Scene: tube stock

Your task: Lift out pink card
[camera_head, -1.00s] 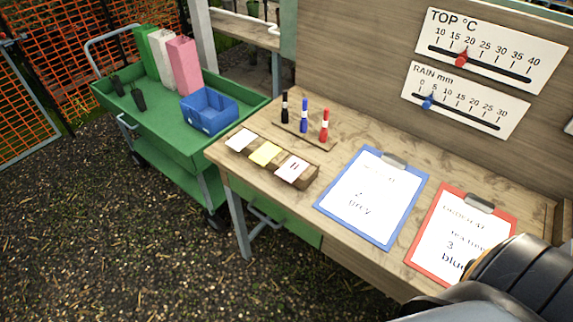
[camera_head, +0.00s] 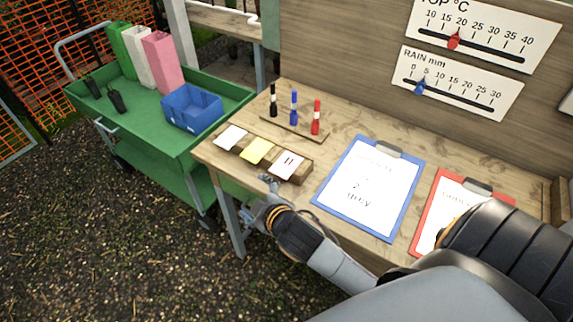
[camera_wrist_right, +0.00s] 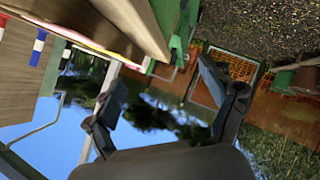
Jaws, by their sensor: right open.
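A wooden block (camera_head: 299,175) at the table's front left edge holds three cards in a row: a white card (camera_head: 231,137) at left, a yellow card (camera_head: 257,150) in the middle and a pale, pinkish card with red marks (camera_head: 287,165) at right. My right gripper (camera_head: 268,182) is open and empty, just in front of the table edge, close to the block's right half and apart from the cards. Its two spread fingers show in the right wrist view (camera_wrist_right: 160,100), with thin yellow and pink card edges beyond them at upper left. My left gripper is not in view.
Black, blue and red markers (camera_head: 315,117) stand on a rack behind the cards. A blue clipboard (camera_head: 400,205) and a red clipboard (camera_head: 428,205) lie to the right. A green cart (camera_head: 145,125) with a blue bin (camera_head: 192,107) stands left.

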